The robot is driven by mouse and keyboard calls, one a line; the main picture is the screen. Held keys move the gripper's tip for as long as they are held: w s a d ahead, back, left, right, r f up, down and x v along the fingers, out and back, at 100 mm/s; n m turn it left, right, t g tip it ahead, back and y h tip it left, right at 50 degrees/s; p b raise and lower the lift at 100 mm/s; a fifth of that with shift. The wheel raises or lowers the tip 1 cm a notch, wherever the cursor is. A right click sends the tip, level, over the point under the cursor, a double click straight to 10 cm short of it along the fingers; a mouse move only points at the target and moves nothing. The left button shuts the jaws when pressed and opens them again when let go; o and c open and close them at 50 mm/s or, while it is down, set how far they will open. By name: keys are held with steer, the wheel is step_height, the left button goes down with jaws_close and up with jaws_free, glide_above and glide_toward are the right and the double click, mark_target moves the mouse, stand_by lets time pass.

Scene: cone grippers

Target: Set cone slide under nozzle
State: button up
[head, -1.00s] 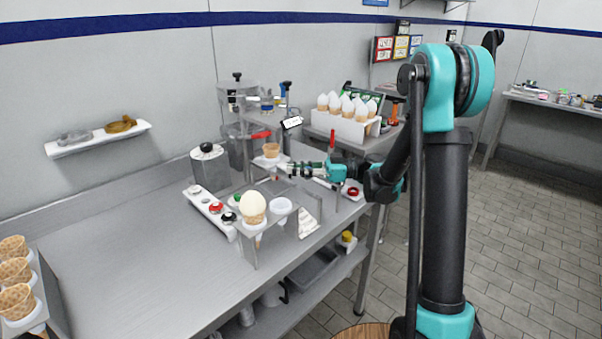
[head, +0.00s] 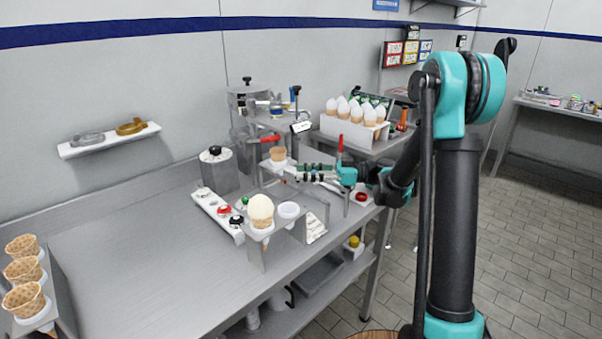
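A waffle cone (head: 278,153) stands upright in a small holder below the metal dispensing machine (head: 268,112) with its red lever. I take the holder to be the cone slide; its rails and the nozzle tip are too small to make out. Whether the cone is exactly under the nozzle cannot be told. My gripper (head: 289,173) reaches in from the right, its fingertips just below and right of that cone, close to the holder. The view is too small to show whether the fingers are apart, or touch or grip the slide.
A metal stand with a topped cone (head: 261,210) and an empty white ring (head: 288,211) stands in front. A white topping strip (head: 211,208) and a grey canister (head: 217,168) are on the left. A rack (head: 350,131) of filled cones is behind.

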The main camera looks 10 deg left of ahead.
steer(key=w+d, duration=0.1)
steer(key=d, duration=0.9)
steer(key=shift+d, duration=0.15)
steer(key=shift+w, duration=0.1)
